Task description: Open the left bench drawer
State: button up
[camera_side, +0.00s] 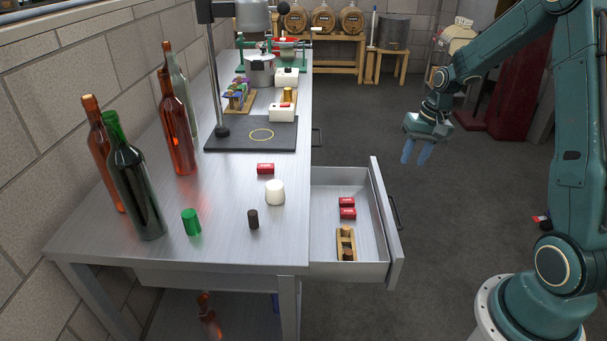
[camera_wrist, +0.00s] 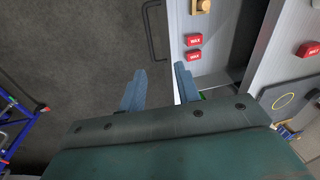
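The near bench drawer (camera_side: 382,205) stands pulled well out from the bench (camera_side: 240,238), with its inside open to view. Its dark bar handle (camera_side: 396,213) is on the front face and also shows in the wrist view (camera_wrist: 149,32). Inside the drawer lie two red boxes (camera_side: 347,207) and a small wooden rack (camera_side: 346,246) with dark pieces. My gripper (camera_side: 416,151) is open and empty. It is in the air to the right of and beyond the drawer, apart from the handle. In the wrist view its two fingers (camera_wrist: 159,82) are spread with nothing between them.
A second handle (camera_side: 317,137) shows farther along the bench on a shut front. Bottles (camera_side: 177,125), a white cup-like piece (camera_side: 275,192), a green piece (camera_side: 191,221) and a red box (camera_side: 265,168) stand on the bench top. The floor (camera_side: 350,110) beside the bench is clear.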

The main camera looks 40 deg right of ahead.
send_over(397, 208)
jog(key=s+d, duration=0.2)
notch_tip(397, 208, down, 4)
jog(key=shift+d+f+m+y, duration=0.1)
jog(key=shift+m+y, duration=0.2)
jog(key=shift+m, duration=0.1)
jog(key=shift+w+a+f, duration=0.3)
jog(key=shift+f, duration=1.95)
jog(key=shift+w+a+f, duration=0.25)
jog(key=shift+a+f, duration=0.1)
jog(key=shift+f, duration=1.9)
jog(key=shift+w+a+f, duration=0.3)
jog(key=shift+f, duration=1.95)
jog(key=shift+c, duration=0.4)
grip_shut()
